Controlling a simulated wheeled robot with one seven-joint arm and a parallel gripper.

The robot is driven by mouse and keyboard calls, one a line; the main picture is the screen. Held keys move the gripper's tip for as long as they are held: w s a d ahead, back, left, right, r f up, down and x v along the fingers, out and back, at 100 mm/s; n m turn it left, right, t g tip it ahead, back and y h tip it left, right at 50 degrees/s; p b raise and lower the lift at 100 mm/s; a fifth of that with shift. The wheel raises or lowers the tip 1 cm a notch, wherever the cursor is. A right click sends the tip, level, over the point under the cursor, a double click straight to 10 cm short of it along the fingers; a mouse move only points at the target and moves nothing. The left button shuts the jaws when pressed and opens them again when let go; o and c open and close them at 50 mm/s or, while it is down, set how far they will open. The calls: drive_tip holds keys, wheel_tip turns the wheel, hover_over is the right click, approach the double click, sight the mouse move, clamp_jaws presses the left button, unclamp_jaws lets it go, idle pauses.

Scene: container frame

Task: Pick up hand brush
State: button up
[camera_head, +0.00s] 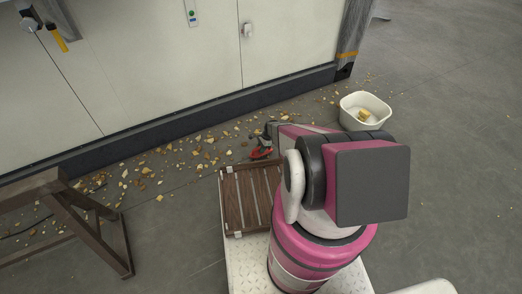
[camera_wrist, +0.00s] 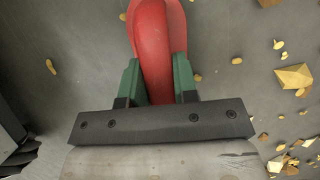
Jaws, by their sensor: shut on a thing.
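The hand brush (camera_wrist: 155,35) shows in the wrist view as a smooth red handle, running up out of the top of the picture. My gripper (camera_wrist: 158,75) has its green fingers closed on both sides of this handle. In the head view a small red part of the brush (camera_head: 261,152) shows at the end of my arm, above the debris-strewn floor near the wooden slatted tray. My gripper (camera_head: 268,136) is mostly hidden there by my arm. The bristles are hidden, and I cannot tell whether the brush touches the floor.
Many yellow and brown scraps (camera_head: 146,171) litter the floor along the white cabinet (camera_head: 150,60). A white tub (camera_head: 348,101) with a yellow piece inside stands at right. A wooden slatted tray (camera_head: 232,200) lies by my arm. A brown trestle (camera_head: 92,212) stands at left.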

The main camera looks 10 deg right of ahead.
drive_tip(key=shift+r, duration=0.8)
drive_tip(key=shift+s+r, duration=0.25)
drive_tip(key=shift+r, duration=0.4)
drive_tip(key=shift+s+r, duration=0.25)
drive_tip(key=shift+r, duration=0.35)
drive_tip(key=s+d+r, duration=0.1)
drive_tip(key=s+r, duration=0.5)
drive_tip(key=s, duration=0.4)
drive_tip(key=shift+s, duration=0.3)
